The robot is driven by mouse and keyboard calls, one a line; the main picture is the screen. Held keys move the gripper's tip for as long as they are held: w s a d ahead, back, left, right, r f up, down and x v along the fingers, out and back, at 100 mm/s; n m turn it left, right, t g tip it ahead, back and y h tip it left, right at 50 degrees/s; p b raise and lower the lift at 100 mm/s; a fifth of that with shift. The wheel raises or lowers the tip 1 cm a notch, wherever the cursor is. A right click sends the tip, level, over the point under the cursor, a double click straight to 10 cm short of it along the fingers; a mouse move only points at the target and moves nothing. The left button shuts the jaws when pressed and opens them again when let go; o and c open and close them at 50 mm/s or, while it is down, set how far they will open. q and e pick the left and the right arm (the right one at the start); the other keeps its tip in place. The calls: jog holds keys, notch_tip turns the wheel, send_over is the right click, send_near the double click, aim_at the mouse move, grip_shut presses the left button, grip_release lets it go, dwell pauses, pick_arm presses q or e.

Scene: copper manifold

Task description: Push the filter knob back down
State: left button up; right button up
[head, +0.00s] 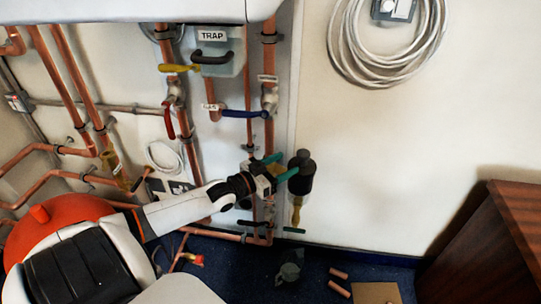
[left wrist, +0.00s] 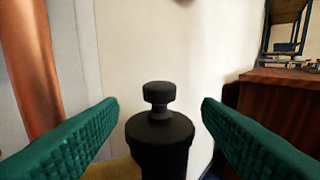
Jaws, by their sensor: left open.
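The black filter (head: 299,184) stands upright by the pipes at the wall's corner in the head view. Its black knob (head: 303,154) is on top. In the left wrist view the knob (left wrist: 159,93) sits on a short neck, with a visible gap above the wide cap of the filter body (left wrist: 160,145). My left gripper (head: 290,163) reaches the filter from the left. Its green fingers are open, one on each side of the knob in the left wrist view (left wrist: 160,104), with clear space between. No contact shows. My right gripper is out of view.
Copper pipes (head: 269,90) and a blue-handled valve (head: 245,114) are above the gripper. A grey box marked TRAP (head: 216,50) hangs higher. A wooden cabinet (head: 490,245) stands at the right. The wall right of the filter is bare.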

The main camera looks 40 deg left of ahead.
pick_arm(q)
jog(key=shift+p+v, duration=0.3)
jog(key=shift+v, duration=1.8)
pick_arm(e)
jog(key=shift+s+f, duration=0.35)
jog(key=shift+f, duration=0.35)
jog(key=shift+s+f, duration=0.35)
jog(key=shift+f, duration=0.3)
